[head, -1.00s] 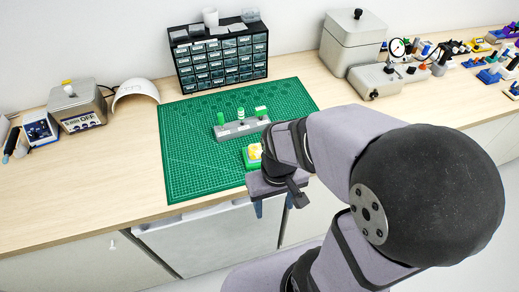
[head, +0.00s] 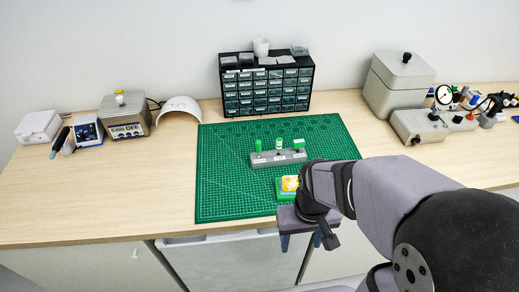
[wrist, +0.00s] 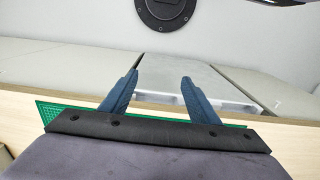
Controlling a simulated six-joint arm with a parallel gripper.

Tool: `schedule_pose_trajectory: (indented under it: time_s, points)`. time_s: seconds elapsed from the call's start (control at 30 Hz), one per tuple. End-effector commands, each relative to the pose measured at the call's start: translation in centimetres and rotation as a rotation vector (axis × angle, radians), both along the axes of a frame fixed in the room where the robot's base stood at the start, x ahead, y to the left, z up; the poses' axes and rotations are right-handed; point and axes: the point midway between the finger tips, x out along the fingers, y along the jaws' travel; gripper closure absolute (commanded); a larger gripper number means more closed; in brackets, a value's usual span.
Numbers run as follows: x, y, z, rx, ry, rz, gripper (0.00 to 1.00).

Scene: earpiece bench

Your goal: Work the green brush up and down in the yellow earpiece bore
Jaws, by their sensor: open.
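A grey rack (head: 270,161) stands on the green mat in the head view, holding several green-topped tools. At its left is a plain green upright handle (head: 258,147). In the middle is a green-and-white banded one (head: 279,144), and at the right a wider green-topped one (head: 299,144). I cannot tell which is the brush. The yellow earpiece (head: 289,183) sits in a green holder (head: 281,194) in front of the rack. My gripper (head: 300,243) is open and empty at the bench's front edge, nearer than the earpiece. Its blue fingers show apart in the wrist view (wrist: 159,80).
The green cutting mat (head: 225,190) has free room at its left. Behind it stands a drawer cabinet (head: 266,84). A labelled box (head: 125,115) and white curved shell (head: 180,110) lie left. A grey lidded box (head: 398,85) and gauge unit (head: 420,125) stand right.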

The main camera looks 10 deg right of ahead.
Motion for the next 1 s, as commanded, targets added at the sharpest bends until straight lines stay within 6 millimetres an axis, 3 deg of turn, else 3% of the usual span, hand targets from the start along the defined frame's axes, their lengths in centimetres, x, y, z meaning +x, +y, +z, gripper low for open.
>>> schedule_pose_trajectory:
  time_s: [0.37,0.4,0.5,0.6,0.77,1.0]
  points:
    - [0.0,0.0,0.0,0.000,0.000,0.000,0.44]
    - [0.0,0.0,0.0,0.000,0.000,0.000,0.47]
    - [0.2,0.0,0.1,0.000,0.000,0.005,0.71]
    - [1.0,0.1,0.7,0.000,0.001,0.031,0.73]
    - [4.5,0.3,2.8,0.001,0.000,0.144,0.73]
    - [13.2,1.0,7.0,0.003,0.004,0.455,0.73]
